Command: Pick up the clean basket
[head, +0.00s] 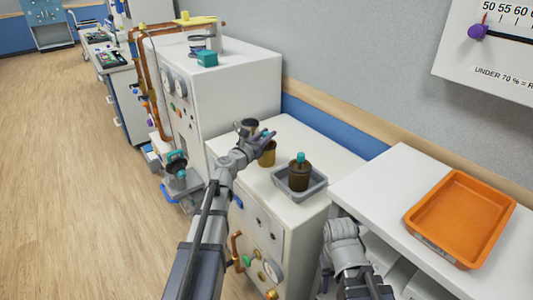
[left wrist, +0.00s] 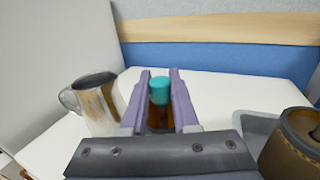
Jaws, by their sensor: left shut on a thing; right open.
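My left gripper (head: 264,143) is over the white cabinet top, shut on a small brass-brown basket (head: 267,158). In the left wrist view the purple fingers (left wrist: 160,100) stand on both sides of it, and its teal top (left wrist: 160,91) shows between them. It is close to the cabinet top; I cannot tell whether it touches. A darker brown basket (head: 299,176) with a teal knob stands in a grey tray (head: 312,190) to the right. No label shows which is clean. My right gripper (head: 326,272) is low by the shelf's left edge, partly hidden, open and empty.
A metal mug (left wrist: 100,103) stands just left of the held basket. A tall white machine (head: 225,85) with copper pipes rises on the left. The wall (head: 340,60) is close behind. An orange tray (head: 462,217), empty, sits on the right shelf. The floor at left is clear.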

